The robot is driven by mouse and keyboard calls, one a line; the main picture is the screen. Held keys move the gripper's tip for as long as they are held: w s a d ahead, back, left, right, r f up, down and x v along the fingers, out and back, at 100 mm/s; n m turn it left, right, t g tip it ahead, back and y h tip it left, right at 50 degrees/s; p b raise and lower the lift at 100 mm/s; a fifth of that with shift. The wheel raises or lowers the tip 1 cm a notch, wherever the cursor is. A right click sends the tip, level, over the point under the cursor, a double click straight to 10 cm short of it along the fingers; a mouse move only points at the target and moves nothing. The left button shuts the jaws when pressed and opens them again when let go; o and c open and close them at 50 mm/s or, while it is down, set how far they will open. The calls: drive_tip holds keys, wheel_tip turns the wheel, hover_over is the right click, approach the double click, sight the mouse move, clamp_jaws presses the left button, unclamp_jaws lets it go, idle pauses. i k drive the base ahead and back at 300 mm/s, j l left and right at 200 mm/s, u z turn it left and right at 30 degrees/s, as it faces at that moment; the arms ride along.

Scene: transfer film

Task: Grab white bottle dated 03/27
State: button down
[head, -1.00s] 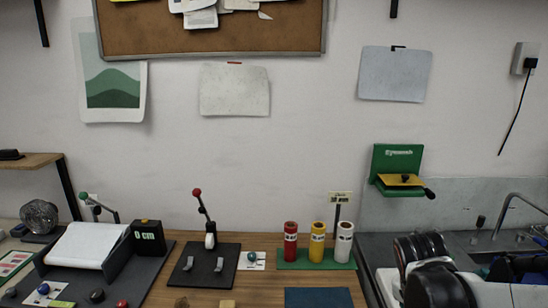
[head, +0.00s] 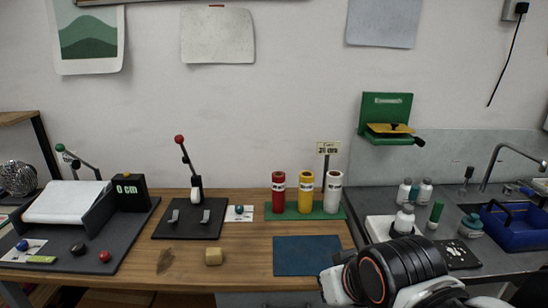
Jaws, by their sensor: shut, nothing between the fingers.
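A white cylinder (head: 333,193) with a printed label stands at the right end of a green rack, beside yellow and red ones. My black and white arm shows at the lower right, in front of the counter. I cannot make out its fingertips; my gripper is not in view.
A green cylinder (head: 436,214) and a teal jar (head: 470,226) stand near the bottles. A blue basket (head: 517,226) and a faucet (head: 497,160) are at far right. A blue mat (head: 307,256) lies bare on the wooden table (head: 235,262).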

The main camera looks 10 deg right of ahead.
sight(405, 218)
drive_tip(key=l+z, duration=0.5)
drive_tip(key=l, duration=0.15)
drive_tip(key=l+z, duration=0.45)
drive_tip(key=l, duration=0.2)
